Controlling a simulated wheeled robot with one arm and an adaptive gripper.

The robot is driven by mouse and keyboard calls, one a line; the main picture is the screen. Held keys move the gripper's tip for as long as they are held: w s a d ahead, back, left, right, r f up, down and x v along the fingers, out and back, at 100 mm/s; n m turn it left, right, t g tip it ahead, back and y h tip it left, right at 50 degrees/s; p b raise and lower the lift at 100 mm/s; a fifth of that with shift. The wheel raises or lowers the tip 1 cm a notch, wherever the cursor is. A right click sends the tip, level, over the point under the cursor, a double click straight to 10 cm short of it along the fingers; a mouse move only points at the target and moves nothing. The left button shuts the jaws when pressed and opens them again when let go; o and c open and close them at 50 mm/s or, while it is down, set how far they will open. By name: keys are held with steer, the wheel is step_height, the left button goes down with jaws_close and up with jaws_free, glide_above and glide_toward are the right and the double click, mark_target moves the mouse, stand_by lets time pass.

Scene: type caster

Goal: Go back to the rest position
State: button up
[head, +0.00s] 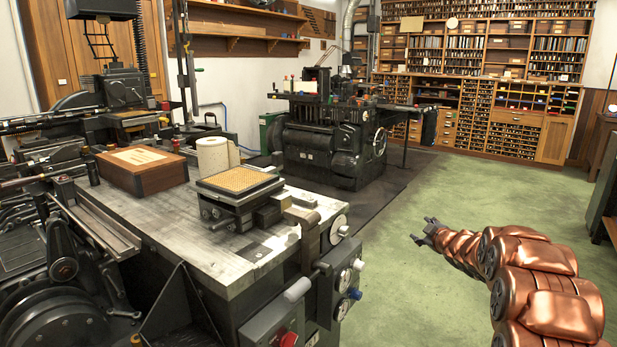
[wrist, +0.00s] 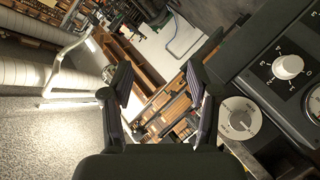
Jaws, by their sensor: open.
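My gripper (head: 426,232) is in the head view at the right of the machine table, over the green floor, at the end of my copper-coloured arm. In the wrist view my gripper (wrist: 158,95) shows two dark fingers spread apart with nothing between them. It touches nothing that I can see. A dial panel (wrist: 275,75) fills the right side of the wrist view, beside the right finger.
The machine table (head: 255,258) carries a wooden box (head: 142,172), a paper roll (head: 213,156) and a brass-topped block (head: 238,182). Knobs stick out of its right side. A black press (head: 325,145) stands behind. The green floor (head: 400,290) between table and arm is clear.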

steer(key=s+r+m+g+h+p, duration=0.2)
steer(key=s+r+p, duration=0.15)
steer(key=s, duration=0.35)
steer(key=s+a+r+m+g+h+p, duration=0.1)
steer(key=s+r+m+g+p, duration=0.2)
steer(key=s, duration=0.4)
steer(key=s+r+m+g+h+p, duration=0.1)
steer(key=s+r+m+h, duration=0.1)
steer(key=s+r, duration=0.4)
steer(key=s+a+r+m+g+y+p, duration=0.1)
steer(key=s+a+g+p, duration=0.2)
steer(key=s, duration=1.2)
steer(key=s+a+m+g+y+p, duration=0.1)
steer(key=s+a+g+p, duration=0.2)
steer(key=s+a, duration=0.4)
steer(key=s+a+r+m+g+y+p, duration=0.1)
steer(key=s+a+g+p, duration=0.2)
steer(key=s, duration=2)
steer(key=a+g, duration=0.1)
steer(key=a, duration=0.2)
steer(key=shift+s+r+m, duration=0.25)
steer(key=shift+r+m, duration=0.05)
